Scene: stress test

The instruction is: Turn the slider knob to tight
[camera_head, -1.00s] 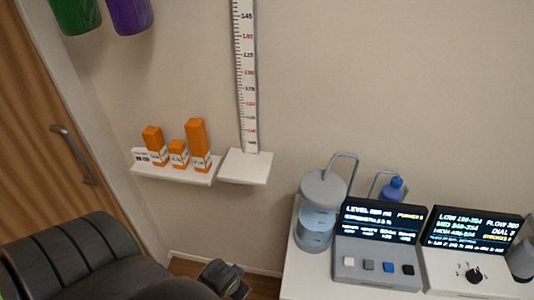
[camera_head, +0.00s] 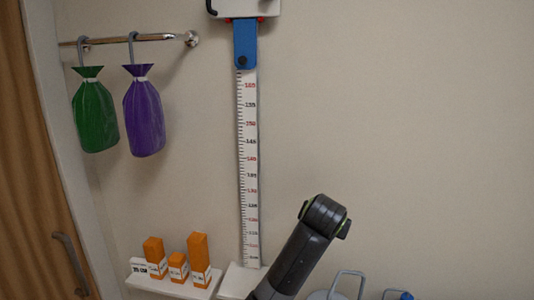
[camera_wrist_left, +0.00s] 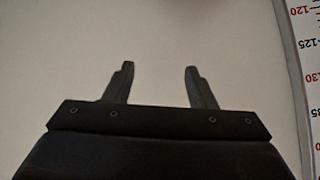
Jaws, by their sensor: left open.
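A blue slider (camera_head: 245,38) sits near the top of a white measuring scale (camera_head: 248,165) on the wall in the head view. A dark round knob (camera_head: 242,61) is on its lower part. I cannot read any tight mark on it. My left gripper (camera_wrist_left: 158,72) is open and empty in the left wrist view, with plain wall beyond its fingers. The scale also shows at the right edge of that view (camera_wrist_left: 308,60), beside the fingers and apart from them. Neither gripper shows in the head view.
A green bag (camera_head: 95,115) and a purple bag (camera_head: 144,115) hang from a rail (camera_head: 165,39) on the left. Orange boxes (camera_head: 198,258) stand on a small shelf (camera_head: 165,286). My dark arm link (camera_head: 300,250) rises right of the scale. The wall at right is clear.

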